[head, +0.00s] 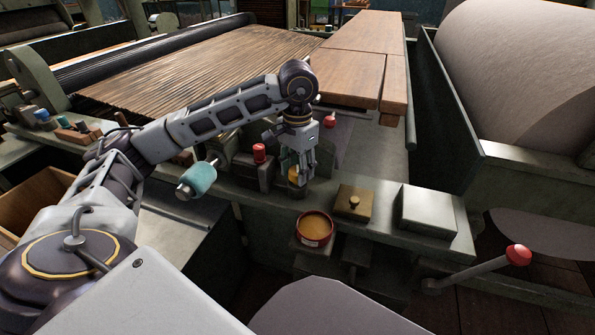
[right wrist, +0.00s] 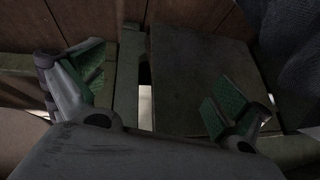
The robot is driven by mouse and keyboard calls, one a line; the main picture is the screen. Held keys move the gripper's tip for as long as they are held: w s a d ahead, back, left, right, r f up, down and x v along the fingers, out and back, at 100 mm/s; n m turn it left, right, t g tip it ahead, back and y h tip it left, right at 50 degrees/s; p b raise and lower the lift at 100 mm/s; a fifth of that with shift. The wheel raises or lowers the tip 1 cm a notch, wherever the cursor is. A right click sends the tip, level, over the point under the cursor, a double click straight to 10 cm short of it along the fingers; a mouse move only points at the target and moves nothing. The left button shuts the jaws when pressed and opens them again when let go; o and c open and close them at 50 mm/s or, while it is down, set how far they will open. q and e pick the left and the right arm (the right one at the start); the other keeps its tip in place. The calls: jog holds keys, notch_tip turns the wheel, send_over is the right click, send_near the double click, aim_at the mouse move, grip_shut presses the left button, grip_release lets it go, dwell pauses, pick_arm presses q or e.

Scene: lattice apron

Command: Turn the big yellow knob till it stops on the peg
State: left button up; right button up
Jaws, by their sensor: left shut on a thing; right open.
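The big yellow knob (head: 293,176) sits on the machine's front ledge in the head view, mostly covered by my fingers. My left gripper (head: 298,172) points down from above and is shut on the knob. The peg cannot be made out; the fingers and nearby blocks may hide it. My right gripper (right wrist: 155,95) shows in the right wrist view with its green-padded fingers spread wide and nothing between them. It faces a dark flat panel and a wooden surface.
A red-rimmed tin (head: 314,228), a brass-knobbed box (head: 354,203) and a pale metal box (head: 428,211) are nearby. A long red-ended lever (head: 518,255) juts out at right.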

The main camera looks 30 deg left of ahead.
aim_at(297, 170)
pick_arm(q)
jog(key=shift+m+b, duration=0.3)
jog(key=shift+m, duration=0.7)
pick_arm(e)
jog(key=shift+s+a+f, duration=0.1)
jog(key=shift+s+f, duration=0.05)
jog(key=shift+f, duration=0.5)
jog(key=shift+s+a+f, duration=0.1)
jog(key=shift+s+f, duration=0.05)
jog(key=shift+f, duration=0.45)
pick_arm(q)
jog(key=shift+m, duration=0.3)
pick_arm(e)
jog(key=shift+w+r, duration=0.1)
pick_arm(q)
jog(key=o, duration=1)
jog(key=shift+o, duration=0.2)
notch_tip(297, 170, up, 12)
